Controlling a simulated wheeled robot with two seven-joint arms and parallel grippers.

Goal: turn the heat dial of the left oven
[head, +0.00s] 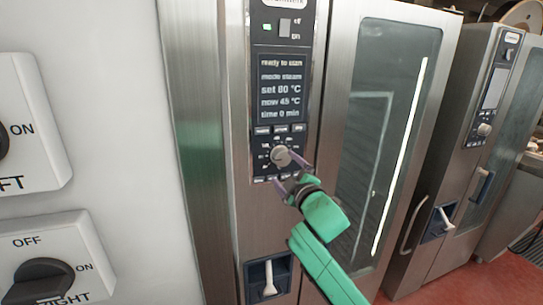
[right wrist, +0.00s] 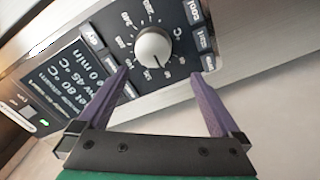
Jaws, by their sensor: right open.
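The left oven (head: 220,120) is a tall steel unit with a dark control panel. Its heat dial (head: 281,156) is a round grey knob below the display, ringed by temperature numbers. The dial also shows in the right wrist view (right wrist: 153,47). My right gripper (head: 291,173) is at the panel, its green arm coming from below. In the right wrist view its two purple fingers (right wrist: 158,84) are spread wide, short of the dial, with nothing between them. The display (head: 282,88) reads "ready to start", mode steam, set 80 °C, now 45 °C, time 0 min. My left gripper is not in view.
A green light (head: 267,27) and a power switch sit above the display. A second oven (head: 470,130) stands to the right. Two white wall switch boxes, one marked RIGHT (head: 88,240), are on the left. The oven's glass door (head: 365,120) is right of the panel.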

